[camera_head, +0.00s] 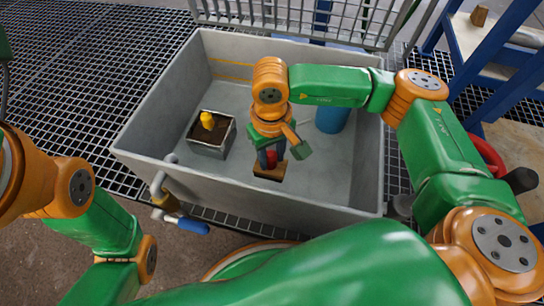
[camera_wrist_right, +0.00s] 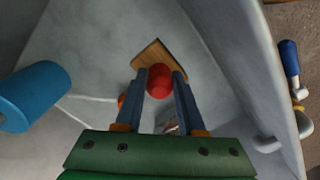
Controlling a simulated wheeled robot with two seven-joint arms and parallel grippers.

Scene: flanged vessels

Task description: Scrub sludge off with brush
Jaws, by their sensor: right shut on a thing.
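My right gripper (camera_head: 271,158) is over the inside of a grey basin (camera_head: 150,114), near its front wall. It is shut on the red handle of a brush with a wooden block (camera_head: 269,173). In the right wrist view the red handle sits between the two fingers (camera_wrist_right: 160,82), with the brush's wooden block (camera_wrist_right: 158,56) beyond it. I cannot tell whether the brush touches the basin. Bristles are not visible. No sludge patch is clear on the basin surfaces; the gripper hides part of the floor. My left gripper is not in view.
A blue cylinder (camera_head: 332,118) stands at the right. A blue-handled valve (camera_head: 192,225) sticks out at the front left. A wire rack (camera_head: 300,22) is behind.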

